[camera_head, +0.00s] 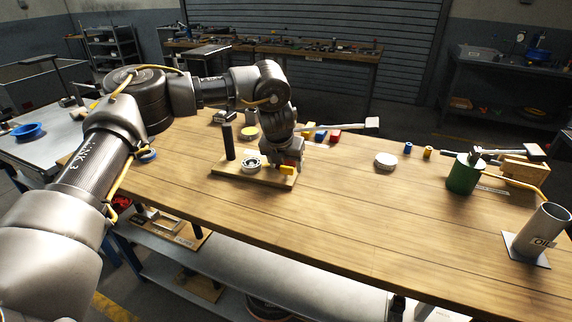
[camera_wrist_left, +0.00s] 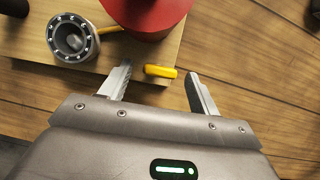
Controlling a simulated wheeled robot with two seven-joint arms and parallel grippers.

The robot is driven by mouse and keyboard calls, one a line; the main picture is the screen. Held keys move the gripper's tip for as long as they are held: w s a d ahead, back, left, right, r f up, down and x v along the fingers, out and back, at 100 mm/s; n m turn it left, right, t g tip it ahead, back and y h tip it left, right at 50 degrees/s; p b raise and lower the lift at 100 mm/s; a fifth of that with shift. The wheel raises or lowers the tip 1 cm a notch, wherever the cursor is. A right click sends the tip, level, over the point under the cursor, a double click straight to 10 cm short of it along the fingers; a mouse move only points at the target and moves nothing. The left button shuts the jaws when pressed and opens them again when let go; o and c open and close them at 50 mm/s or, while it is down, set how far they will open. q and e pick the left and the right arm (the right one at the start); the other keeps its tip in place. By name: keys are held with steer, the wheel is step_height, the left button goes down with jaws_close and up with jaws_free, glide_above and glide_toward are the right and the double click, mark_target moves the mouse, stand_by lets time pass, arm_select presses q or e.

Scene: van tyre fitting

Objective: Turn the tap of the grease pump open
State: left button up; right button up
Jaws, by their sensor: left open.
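The grease pump appears as a red cylinder (camera_wrist_left: 150,15) at the top of the left wrist view, on a wooden board (camera_wrist_left: 88,74). Its yellow tap handle (camera_wrist_left: 161,71) lies between the spread fingers of my left gripper (camera_wrist_left: 158,74), apart from both. In the head view the yellow handle (camera_head: 287,170) shows at the board's right end, just below my left gripper (camera_head: 284,162). My wrist hides most of the pump body there. My left gripper is open and empty. My right gripper is not in view.
A bearing ring (camera_head: 251,162) and a black post (camera_head: 229,141) stand on the same board, left of the gripper. The bench middle (camera_head: 350,205) is clear.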

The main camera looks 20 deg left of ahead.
arm_select(q)
steer(key=shift+w+f, duration=0.2)
steer(key=shift+f, duration=0.25)
steer(key=shift+c, duration=1.3)
steer(key=c, duration=0.7)
